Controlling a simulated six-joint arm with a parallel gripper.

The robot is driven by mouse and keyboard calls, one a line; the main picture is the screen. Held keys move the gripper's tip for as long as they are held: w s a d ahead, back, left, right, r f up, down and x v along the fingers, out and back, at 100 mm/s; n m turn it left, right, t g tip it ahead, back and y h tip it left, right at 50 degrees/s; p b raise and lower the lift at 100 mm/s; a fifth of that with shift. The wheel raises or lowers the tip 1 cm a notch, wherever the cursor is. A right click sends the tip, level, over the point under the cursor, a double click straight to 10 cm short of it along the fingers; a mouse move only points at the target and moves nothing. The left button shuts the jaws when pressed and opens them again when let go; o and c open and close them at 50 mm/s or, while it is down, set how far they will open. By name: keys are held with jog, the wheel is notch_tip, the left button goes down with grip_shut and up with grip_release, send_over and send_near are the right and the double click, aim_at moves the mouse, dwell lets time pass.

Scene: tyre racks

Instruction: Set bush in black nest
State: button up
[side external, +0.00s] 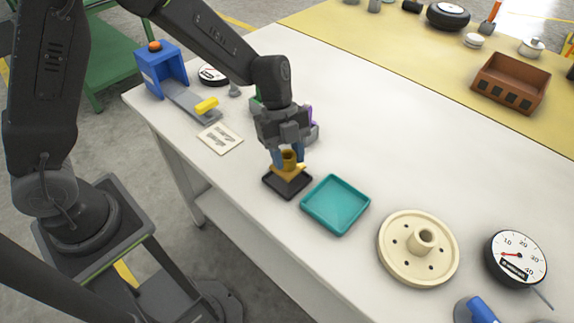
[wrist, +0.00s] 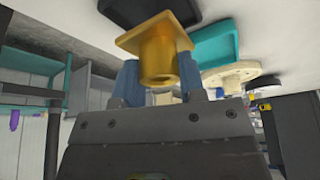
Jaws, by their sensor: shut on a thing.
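The bush (side external: 289,158) is brass-coloured, with a tube on a square flange. My gripper (side external: 288,157) is shut on it, blue fingers on either side of the tube; they also show in the wrist view (wrist: 160,80). The bush fills the middle of the wrist view (wrist: 158,48), flange away from the gripper. The black nest (side external: 286,191) is a shallow square tray on the white table. The bush is over it in the side view, and the flange hides part of its inside. I cannot tell whether they touch. The nest shows partly behind the flange in the wrist view (wrist: 128,12).
A teal tray (side external: 335,204) stands close to the right of the nest. A cream flanged wheel (side external: 398,257) and a dial gauge (side external: 514,257) are farther right. A white card (side external: 220,138) lies to the left. Purple and green items sit partly hidden behind my gripper.

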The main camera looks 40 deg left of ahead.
aim_at(285, 158)
jog(key=shift+f, duration=1.85)
jog(key=o, duration=1)
jog(key=shift+f, duration=0.15)
jog(key=v, duration=1.1)
jog(key=shift+s+a+r+n+t+y, duration=0.65)
jog(key=shift+s+a+r+n+t, duration=1.1)
jog(key=shift+s+n, duration=1.65)
jog(key=shift+s+a+r+n+t+y, duration=0.9)
jog(key=shift+s+r+n, duration=1.65)
jog(key=shift+n, duration=1.6)
jog(key=shift+s+a+r+n+t+y, duration=0.45)
jog(key=shift+s+a+r+n+t, duration=0.95)
jog(key=shift+s+n, duration=2.1)
